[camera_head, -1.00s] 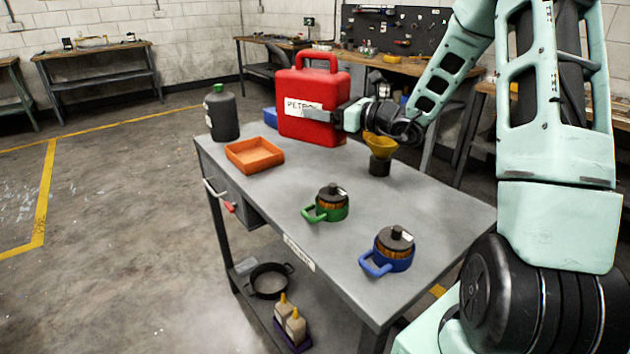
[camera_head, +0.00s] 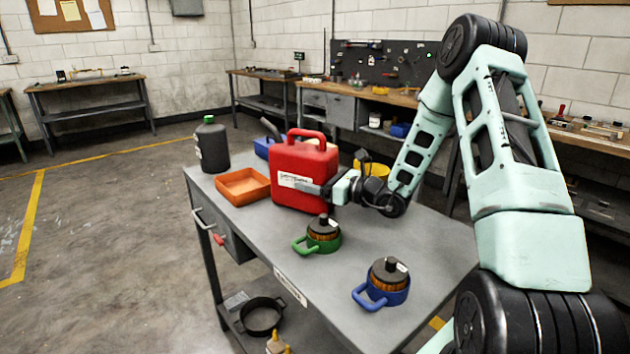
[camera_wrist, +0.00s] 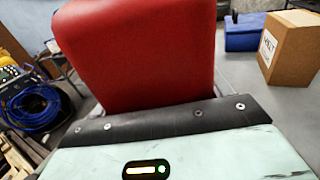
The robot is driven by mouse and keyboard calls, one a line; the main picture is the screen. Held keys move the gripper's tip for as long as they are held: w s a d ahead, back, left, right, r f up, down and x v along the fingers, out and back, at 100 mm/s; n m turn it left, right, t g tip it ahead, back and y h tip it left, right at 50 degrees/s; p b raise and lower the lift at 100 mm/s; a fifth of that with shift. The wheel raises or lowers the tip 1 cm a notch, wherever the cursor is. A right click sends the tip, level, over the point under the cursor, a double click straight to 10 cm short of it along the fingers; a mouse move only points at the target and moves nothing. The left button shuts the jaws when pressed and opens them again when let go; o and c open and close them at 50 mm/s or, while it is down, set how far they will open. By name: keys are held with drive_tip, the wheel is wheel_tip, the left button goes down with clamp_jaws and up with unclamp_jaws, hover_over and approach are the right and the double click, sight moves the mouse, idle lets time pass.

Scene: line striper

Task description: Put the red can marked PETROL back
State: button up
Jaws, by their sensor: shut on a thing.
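The red can (camera_head: 300,160) with a top handle and a white label is upright at the table's far part. The label is partly covered by my gripper and its text is not readable now. My gripper (camera_head: 324,190) is shut on the can from its right side. The can's base is at or just above the grey table top (camera_head: 400,245); I cannot tell whether it touches. In the wrist view the can (camera_wrist: 135,50) fills the upper middle, and the fingertips are hidden.
An orange tray (camera_head: 243,186) is close left of the can, with a dark green-capped bottle (camera_head: 212,146) behind it. Green (camera_head: 318,237) and blue (camera_head: 383,285) handled holders stand in front. A yellow funnel (camera_head: 372,168) is behind my arm. A cardboard box (camera_wrist: 291,46) shows in the wrist view.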

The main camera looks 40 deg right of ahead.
idle(0.3)
drive_tip(key=o, duration=1.8)
drive_tip(key=shift+f, duration=0.15)
drive_tip(key=shift+c, duration=0.2)
drive_tip(key=b+v, duration=0.1)
drive_tip(key=v, duration=1.1)
drive_tip(key=shift+b, duration=0.3)
